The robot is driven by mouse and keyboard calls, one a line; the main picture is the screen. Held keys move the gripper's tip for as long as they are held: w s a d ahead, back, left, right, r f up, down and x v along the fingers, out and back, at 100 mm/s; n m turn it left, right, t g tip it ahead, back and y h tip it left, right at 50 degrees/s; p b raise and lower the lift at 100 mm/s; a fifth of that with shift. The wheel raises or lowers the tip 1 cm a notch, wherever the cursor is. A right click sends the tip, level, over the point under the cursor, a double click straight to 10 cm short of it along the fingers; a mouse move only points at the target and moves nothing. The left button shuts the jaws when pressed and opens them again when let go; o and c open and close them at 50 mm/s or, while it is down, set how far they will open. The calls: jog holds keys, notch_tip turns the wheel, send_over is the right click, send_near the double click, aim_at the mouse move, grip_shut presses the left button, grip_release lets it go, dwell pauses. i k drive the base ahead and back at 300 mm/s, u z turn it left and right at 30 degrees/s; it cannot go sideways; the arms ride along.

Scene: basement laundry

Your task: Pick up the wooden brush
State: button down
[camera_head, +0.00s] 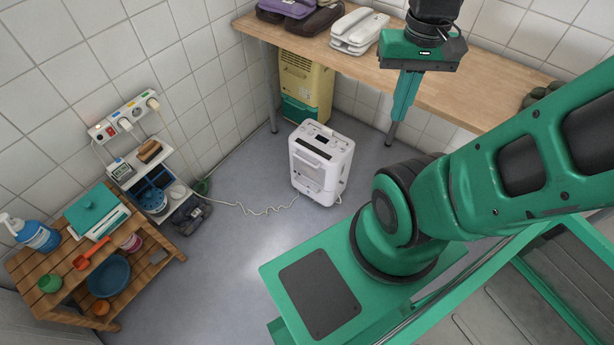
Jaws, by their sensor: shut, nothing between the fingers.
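The wooden brush (149,151) appears as a small brown piece on the top of a narrow white shelf unit (172,160) against the left wall. It is small in view, so I cannot make out its bristles. My gripper (399,117) hangs pointing down at the upper right, in front of the wooden worktop. Its green fingers are together with nothing between them. It is far to the right of the brush and apart from it.
A white dehumidifier (322,163) stands on the floor, its cord running left. A power strip (122,118) hangs above the shelf unit. The wooden worktop (480,95) spans the back.

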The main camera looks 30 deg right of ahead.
aim_at(151, 148)
jog(key=k, duration=1)
jog(key=u, duration=0.65)
jog(key=i, duration=0.5)
jog(key=z, duration=0.05)
jog(key=k, duration=0.4)
jog(key=z, duration=0.6)
jog(key=i, duration=1.4)
jog(key=u, duration=0.15)
